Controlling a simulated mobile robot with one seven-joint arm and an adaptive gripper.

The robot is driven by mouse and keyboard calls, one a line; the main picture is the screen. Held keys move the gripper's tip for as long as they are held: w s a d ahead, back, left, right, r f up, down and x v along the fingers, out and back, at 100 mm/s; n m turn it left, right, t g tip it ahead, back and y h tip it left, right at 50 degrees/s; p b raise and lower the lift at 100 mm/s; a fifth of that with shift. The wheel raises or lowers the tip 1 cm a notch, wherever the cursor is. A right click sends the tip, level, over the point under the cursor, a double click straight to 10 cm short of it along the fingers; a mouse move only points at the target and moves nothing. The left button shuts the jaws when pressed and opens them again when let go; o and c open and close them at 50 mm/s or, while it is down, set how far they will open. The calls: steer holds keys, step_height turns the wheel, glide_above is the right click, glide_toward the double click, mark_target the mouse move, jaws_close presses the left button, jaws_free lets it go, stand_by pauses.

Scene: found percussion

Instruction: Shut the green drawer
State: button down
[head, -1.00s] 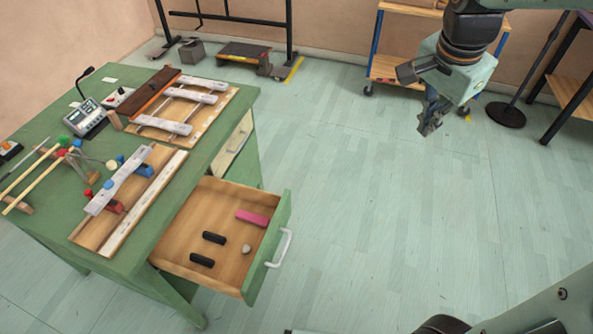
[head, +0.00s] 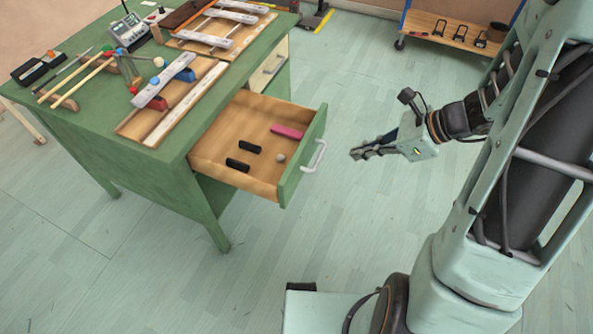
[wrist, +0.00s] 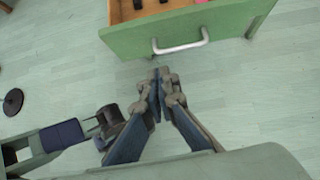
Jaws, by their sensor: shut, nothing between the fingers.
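The green drawer (head: 304,158) is pulled out of the green desk (head: 190,170), with its wooden inside showing. Its pale handle (head: 316,157) is on the front face, and in the wrist view the handle (wrist: 181,47) lies just beyond my fingertips. The drawer front (wrist: 130,40) faces my gripper there. My gripper (head: 355,154) is shut and empty, to the right of the handle and apart from it in the head view. The shut fingers (wrist: 160,75) point toward the handle in the wrist view.
Inside the drawer are a pink block (head: 287,131), two black cylinders (head: 238,164) and a small grey round thing (head: 281,158). Percussion bars and a small device stand on the desk top. A shelf cart (head: 455,32) is at the back. Floor between is clear.

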steer(key=b, duration=0.3)
glide_toward(301, 161)
steer(key=f, duration=0.1)
steer(key=a+f, duration=0.1)
steer(key=f, duration=0.1)
steer(key=w+a+f, duration=0.1)
steer(key=shift+a+f, duration=0.15)
steer(key=shift+f, duration=0.15)
steer(key=shift+w+a+m, duration=0.2)
steer(key=shift+a+m, duration=0.1)
steer(key=shift+a, duration=0.35)
steer(key=w+a, duration=0.4)
steer(key=a, duration=0.7)
steer(key=w+a, duration=0.4)
steer(key=a, duration=0.8)
steer(key=shift+w, duration=0.1)
